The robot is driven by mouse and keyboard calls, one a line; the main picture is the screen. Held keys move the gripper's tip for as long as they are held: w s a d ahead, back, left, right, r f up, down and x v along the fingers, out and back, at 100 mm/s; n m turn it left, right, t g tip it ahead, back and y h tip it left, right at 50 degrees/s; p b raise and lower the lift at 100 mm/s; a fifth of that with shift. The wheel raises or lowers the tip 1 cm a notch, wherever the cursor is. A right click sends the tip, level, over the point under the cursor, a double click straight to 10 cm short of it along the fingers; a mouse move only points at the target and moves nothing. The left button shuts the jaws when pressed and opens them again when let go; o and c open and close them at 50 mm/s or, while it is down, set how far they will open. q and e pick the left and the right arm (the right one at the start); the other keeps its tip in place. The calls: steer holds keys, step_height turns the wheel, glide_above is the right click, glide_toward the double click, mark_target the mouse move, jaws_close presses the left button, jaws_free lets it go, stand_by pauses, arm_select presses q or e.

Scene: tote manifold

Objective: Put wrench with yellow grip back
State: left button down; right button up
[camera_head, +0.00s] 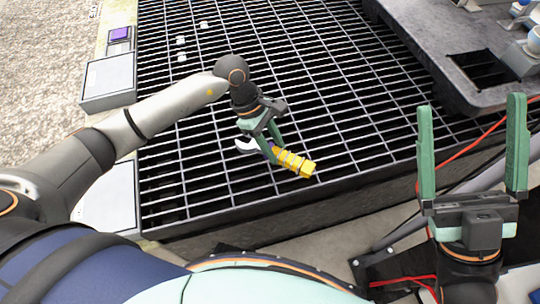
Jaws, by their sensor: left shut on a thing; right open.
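The wrench with a yellow grip (293,162) is in my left gripper (272,152), above the metal grating. Its yellow ribbed grip points down and to the right, and a pale curved end shows to the left of the fingers. The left gripper is shut on it; the fingers hide part of the wrench. I cannot tell how high above the grating it is. My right gripper (472,150) is open and empty at the right, with its green fingers pointing up and wide apart.
A dark grating platform (330,60) fills the middle, with a front edge below. A grey slab with a square opening (440,40) stands at the upper right. Red cables (455,157) run near my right gripper. Grey boxes (108,82) and gravel lie at the left.

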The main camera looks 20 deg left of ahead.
arm_select(q)
steer(key=shift+a+f, duration=0.4)
steer(key=shift+f, duration=0.05)
step_height(320, 180, down, 3)
steer(key=shift+a+f+b, duration=0.1)
steer(key=shift+f+b, duration=0.1)
steer(key=shift+b, duration=0.6)
steer(key=shift+f, duration=0.1)
steer(key=c, duration=0.5)
jaws_free()
